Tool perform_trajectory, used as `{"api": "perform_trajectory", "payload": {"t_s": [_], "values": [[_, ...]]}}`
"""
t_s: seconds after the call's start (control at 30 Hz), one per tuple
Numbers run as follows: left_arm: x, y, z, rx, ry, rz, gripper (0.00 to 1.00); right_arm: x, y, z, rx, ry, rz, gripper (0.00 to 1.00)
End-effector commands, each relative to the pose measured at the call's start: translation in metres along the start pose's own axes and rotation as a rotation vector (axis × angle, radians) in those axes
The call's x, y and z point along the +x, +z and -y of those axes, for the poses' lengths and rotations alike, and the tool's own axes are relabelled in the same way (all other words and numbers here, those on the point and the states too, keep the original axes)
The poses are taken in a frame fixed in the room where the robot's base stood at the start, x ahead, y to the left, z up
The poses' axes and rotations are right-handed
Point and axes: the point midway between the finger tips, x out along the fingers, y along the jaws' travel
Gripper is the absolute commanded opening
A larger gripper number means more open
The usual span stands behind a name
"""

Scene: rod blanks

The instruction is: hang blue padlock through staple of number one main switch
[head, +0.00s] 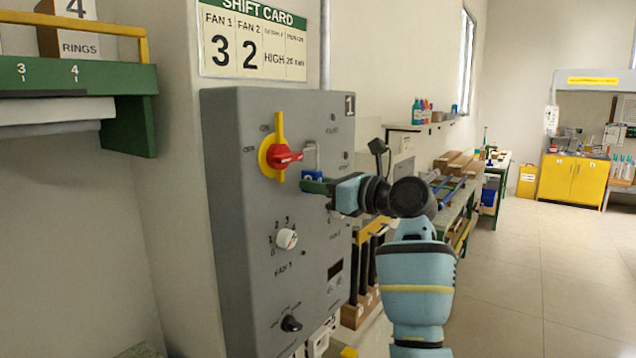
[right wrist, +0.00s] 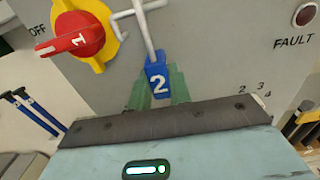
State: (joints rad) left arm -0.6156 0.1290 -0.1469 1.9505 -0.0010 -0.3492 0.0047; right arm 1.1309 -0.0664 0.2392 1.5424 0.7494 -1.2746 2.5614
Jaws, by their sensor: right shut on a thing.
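The number one main switch is a red handle (head: 283,157) on a yellow plate, on a grey panel (head: 235,220) marked 1. My left gripper is out of view.
A white FAN 1 knob (head: 287,238) and a black knob (head: 291,324) stick out lower on the panel. A green shelf (head: 135,125) juts out at the left. A workbench (head: 455,215) runs along the wall behind my right arm. Floor at the right is clear.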

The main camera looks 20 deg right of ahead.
Motion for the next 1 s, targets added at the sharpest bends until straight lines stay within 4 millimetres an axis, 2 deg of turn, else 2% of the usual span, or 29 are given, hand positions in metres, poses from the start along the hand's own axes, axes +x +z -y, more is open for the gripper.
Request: {"api": "perform_trajectory", "payload": {"t_s": [0.13,0.17,0.33,0.67,0.77,1.0], "values": [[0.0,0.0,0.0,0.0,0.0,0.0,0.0,0.0,0.001,0.0,-0.001,0.0,0.002,0.0],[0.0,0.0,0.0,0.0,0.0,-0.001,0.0,0.0,0.001,0.0,-0.001,0.0,0.002,0.24],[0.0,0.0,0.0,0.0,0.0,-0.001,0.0,0.0,0.001,0.0,0.0,0.0,0.001,0.45],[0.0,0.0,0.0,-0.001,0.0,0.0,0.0,-0.003,0.0,0.0,0.0,0.0,0.0,0.45],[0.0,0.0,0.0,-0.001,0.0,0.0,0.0,-0.013,-0.001,0.001,0.0,-0.001,0.0,0.45],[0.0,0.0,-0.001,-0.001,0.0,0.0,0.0,-0.051,0.0,0.0,-0.002,-0.002,0.001,0.45]]}}
